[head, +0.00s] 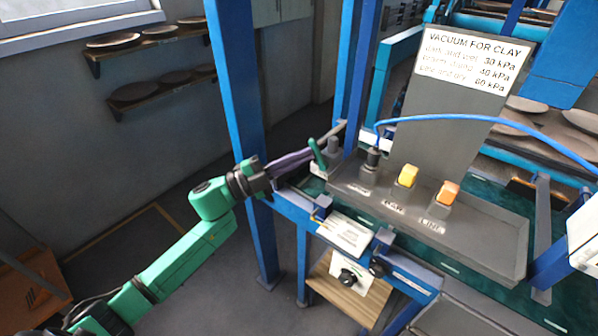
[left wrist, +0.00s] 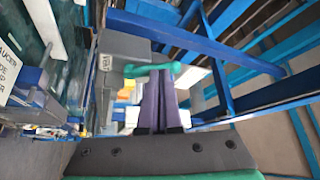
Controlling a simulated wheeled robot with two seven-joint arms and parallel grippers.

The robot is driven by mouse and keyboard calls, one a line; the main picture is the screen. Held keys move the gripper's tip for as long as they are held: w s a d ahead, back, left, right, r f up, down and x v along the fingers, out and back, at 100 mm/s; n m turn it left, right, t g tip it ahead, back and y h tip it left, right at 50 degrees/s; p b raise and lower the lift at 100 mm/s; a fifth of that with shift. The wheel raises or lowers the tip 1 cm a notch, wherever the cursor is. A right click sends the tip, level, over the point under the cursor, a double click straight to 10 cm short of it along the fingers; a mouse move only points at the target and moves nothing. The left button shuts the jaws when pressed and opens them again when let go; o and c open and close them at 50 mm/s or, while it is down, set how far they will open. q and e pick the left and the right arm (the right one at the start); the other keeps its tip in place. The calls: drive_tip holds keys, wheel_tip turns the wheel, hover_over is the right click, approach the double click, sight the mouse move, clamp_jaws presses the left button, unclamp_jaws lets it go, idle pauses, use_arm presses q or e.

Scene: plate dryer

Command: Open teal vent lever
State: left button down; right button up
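The teal vent lever (head: 318,154) stands on a small grey block at the left end of the grey control panel (head: 470,240). In the left wrist view the teal lever (left wrist: 150,68) lies crosswise at the tips of my fingers. My left gripper (head: 310,154) reaches in from the left, its purple fingers close to the lever. In the left wrist view the fingers of my left gripper (left wrist: 159,80) lie side by side with almost no gap. I cannot tell whether they touch the lever. My right gripper is not in view.
A blue post (head: 240,130) rises just behind my left forearm. On the panel are a dark knob with a blue hose (head: 480,118), a yellow button (head: 408,175) and an orange button (head: 447,192). A vacuum sign (head: 470,60) stands behind. Open floor lies left.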

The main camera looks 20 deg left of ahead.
use_arm(q)
drive_tip(key=shift+s+d+r+m+g+y+p, duration=0.1)
drive_tip(key=shift+d+r+m+g+y+p, duration=0.3)
drive_tip(key=shift+m, duration=0.5)
drive_tip(key=shift+s+d+r+m+g+y+p, duration=0.15)
drive_tip(key=shift+m+g+p, duration=0.3)
drive_tip(key=shift+m, duration=0.45)
drive_tip(key=shift+s+d+r+m+g+y+p, duration=0.15)
drive_tip(key=shift+d+m+g+y+p, duration=0.25)
drive_tip(key=shift+m, duration=0.5)
drive_tip(key=shift+a, duration=0.15)
